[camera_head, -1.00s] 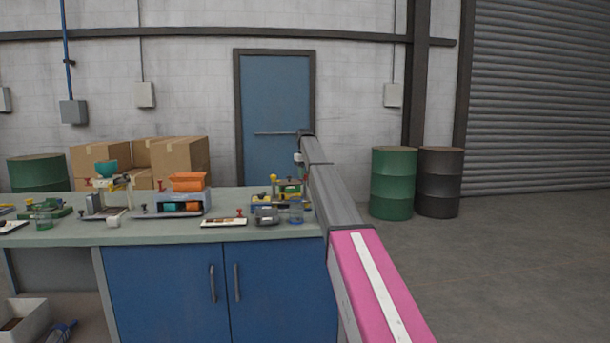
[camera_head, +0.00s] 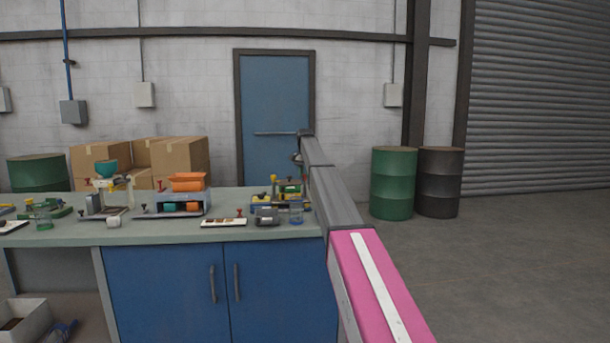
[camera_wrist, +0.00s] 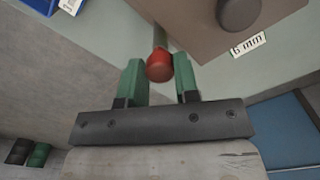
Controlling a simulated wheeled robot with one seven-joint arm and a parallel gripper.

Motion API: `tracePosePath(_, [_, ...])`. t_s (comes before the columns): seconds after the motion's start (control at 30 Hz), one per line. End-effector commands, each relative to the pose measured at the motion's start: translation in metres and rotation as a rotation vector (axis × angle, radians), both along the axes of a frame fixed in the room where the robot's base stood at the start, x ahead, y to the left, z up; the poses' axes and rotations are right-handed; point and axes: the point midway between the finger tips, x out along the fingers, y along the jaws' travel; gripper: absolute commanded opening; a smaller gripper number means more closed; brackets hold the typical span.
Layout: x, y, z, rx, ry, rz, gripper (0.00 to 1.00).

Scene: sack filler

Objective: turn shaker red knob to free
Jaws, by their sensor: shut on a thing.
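The red knob (camera_wrist: 160,66) sits on the end of a pale shaft in the wrist view, beside a brown plate (camera_wrist: 205,30) with a "6 mm" label (camera_wrist: 249,45). My gripper (camera_wrist: 160,74) has its two green fingers on either side of the knob and is shut on it. Any position marking for the knob is not readable. In the head view, my arm reaches to the right end of the bench and hides the gripper and this knob.
The grey-green bench (camera_head: 265,235) holds several small devices, among them an orange-topped one (camera_head: 188,182) and a small scale-like box (camera_head: 267,216). A glass jar (camera_head: 296,215) stands close to my arm. Open floor lies to the right, before green and black drums (camera_head: 393,183).

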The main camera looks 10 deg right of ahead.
Motion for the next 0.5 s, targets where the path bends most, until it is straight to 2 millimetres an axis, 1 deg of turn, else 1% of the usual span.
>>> tracePosePath(0.2, [0.0001, -0.0001, 0.0003, 0.000, 0.000, -0.123, 0.06])
tracePosePath(0.5, [0.0001, -0.0001, 0.0003, 0.000, 0.000, -0.202, 0.06])
